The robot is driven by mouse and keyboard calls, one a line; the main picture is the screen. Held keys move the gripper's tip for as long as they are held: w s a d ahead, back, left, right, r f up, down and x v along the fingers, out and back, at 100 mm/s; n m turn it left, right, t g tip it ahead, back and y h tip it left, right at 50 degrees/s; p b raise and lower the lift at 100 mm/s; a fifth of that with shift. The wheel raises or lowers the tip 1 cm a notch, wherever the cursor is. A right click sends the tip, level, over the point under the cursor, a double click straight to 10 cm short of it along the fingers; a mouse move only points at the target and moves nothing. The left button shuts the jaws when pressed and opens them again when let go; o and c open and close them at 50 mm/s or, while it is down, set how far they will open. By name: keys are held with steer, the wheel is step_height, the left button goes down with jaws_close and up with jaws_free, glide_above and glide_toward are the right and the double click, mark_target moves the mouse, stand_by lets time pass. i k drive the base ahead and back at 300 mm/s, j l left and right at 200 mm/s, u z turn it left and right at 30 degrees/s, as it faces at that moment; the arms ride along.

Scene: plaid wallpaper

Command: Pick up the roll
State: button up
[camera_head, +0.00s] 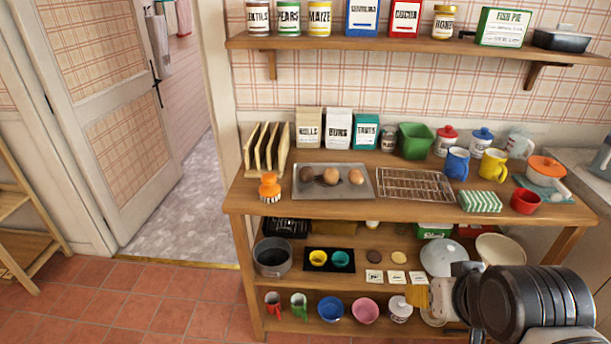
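Three small round brown things that look like rolls or buns sit in a row on a grey metal tray (345,192) on the worktop: a left one (306,174), a middle one (331,176) and a right one (355,177). I cannot tell which is the roll. A pale bag labelled like "rolls" (309,128) stands behind the tray. My gripper (418,296) is at the lower right, in front of the lower shelves, well below and right of the tray. It points left, and its finger opening is not clear.
A wire rack (415,185) lies right of the tray, and an orange brush (269,187) stands at its left. A wooden rack (266,148), bags and a green container (415,141) stand behind. An upper shelf (420,47) overhangs the back. Floor (150,305) at left is clear.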

mark_target(307, 174)
steer(key=i+j+u, duration=0.1)
steer(key=i+u, duration=0.2)
steer(key=i, duration=0.35)
steer(key=i+u, duration=0.3)
steer(key=i, duration=0.4)
